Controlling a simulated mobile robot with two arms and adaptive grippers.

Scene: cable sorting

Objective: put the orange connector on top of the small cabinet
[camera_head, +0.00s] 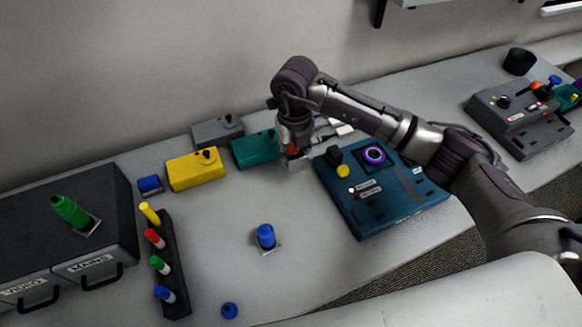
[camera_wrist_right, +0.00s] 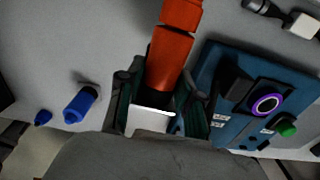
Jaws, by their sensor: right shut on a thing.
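The orange connector (camera_wrist_right: 172,55) is between the fingers of my right gripper (camera_wrist_right: 157,108) in the right wrist view, its orange body pointing away from the palm. In the head view my right gripper (camera_head: 295,158) is shut on it just left of the blue panel, low over the table; only a little orange (camera_head: 292,150) shows there. The small cabinet (camera_head: 100,200) is dark, with two labelled, handled drawers, at the left of the head view. A green connector (camera_head: 70,211) lies on its top. My left gripper is not in view.
A blue panel (camera_head: 385,205) with a purple ring is right of the gripper. Teal (camera_head: 252,151), yellow (camera_head: 195,170) and grey (camera_head: 216,131) boxes stand behind. A black rack (camera_head: 170,262) of coloured plugs and a blue connector (camera_head: 266,236) lie between cabinet and gripper.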

